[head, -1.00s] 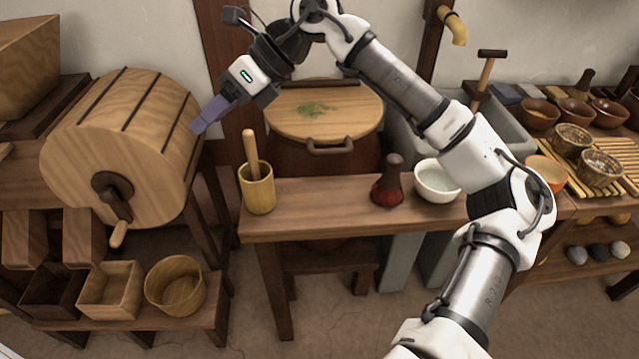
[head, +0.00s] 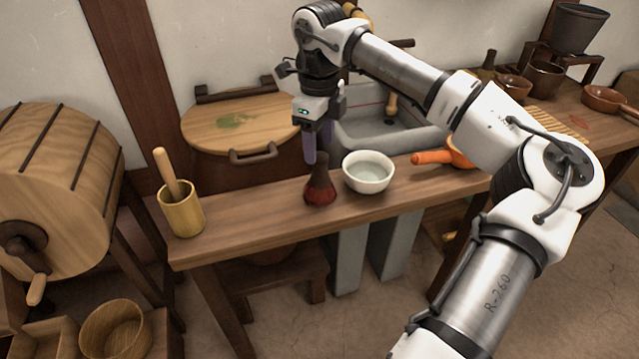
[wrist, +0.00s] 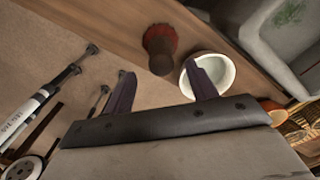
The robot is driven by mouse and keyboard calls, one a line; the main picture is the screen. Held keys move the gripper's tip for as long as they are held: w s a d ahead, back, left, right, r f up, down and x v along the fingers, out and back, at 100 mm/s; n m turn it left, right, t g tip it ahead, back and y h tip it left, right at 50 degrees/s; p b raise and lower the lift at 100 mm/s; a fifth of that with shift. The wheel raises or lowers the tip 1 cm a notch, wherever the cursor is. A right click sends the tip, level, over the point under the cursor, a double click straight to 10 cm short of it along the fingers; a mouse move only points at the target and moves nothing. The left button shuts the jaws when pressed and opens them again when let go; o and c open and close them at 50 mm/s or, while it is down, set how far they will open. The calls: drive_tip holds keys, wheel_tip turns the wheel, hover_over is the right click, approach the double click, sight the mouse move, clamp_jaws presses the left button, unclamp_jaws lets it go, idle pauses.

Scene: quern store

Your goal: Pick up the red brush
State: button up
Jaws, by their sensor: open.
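The red brush (head: 320,189) stands upright on the wooden bench, with a dark brown handle on top and dark red bristles below. It also shows in the wrist view (wrist: 160,42), ahead of and between the two fingers. My gripper (head: 316,158) points down, with its purple fingers close to the brush handle in the head view. In the wrist view my gripper (wrist: 163,85) has its fingers spread apart with nothing between them. The brush appears beyond the fingertips, and I see no clear contact.
A white bowl (head: 368,173) stands just right of the brush. A wooden cup with a pestle (head: 182,213) stands at the bench's left end. An orange-handled pan (head: 455,155) lies further right. Bare bench top (head: 250,218) lies between cup and brush.

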sight(319, 155)
drive_tip(key=shift+w+f, duration=0.1)
drive_tip(key=shift+f, duration=2.8)
clamp_jaws()
drive_tip(key=shift+r, duration=0.1)
wheel_tip(319, 155, up, 20)
drive_tip(key=p, duration=0.1)
drive_tip(key=c, duration=0.8)
unclamp_jaws()
drive_tip(key=shift+c, duration=0.9)
